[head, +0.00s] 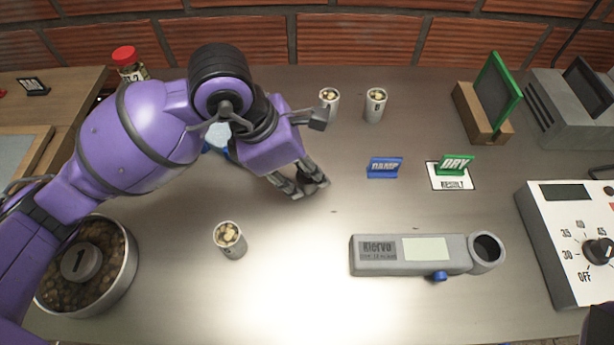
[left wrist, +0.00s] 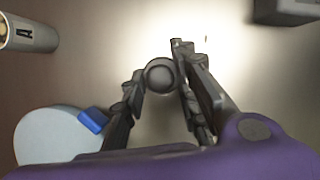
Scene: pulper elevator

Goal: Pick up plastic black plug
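My left gripper (head: 309,187) reaches in from the left and points down over the middle of the metal table. In the left wrist view a round, dark grey piece, which looks like the plastic black plug (left wrist: 160,75), sits between the fingertips of my left gripper (left wrist: 163,68). The fingers touch it on both sides and appear shut on it. In the head view the fingers mostly hide the plug, and I cannot tell whether it touches the table. My right gripper is not in view.
A grey meter (head: 400,268) with a round opening lies at front right. Bean cups stand at the back (head: 375,112) and front (head: 231,246). Blue DAMP (head: 384,167) and green DRY (head: 455,165) signs stand right of the gripper. A bean-filled pot (head: 125,285) is at left; a dial box (head: 565,205) at right.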

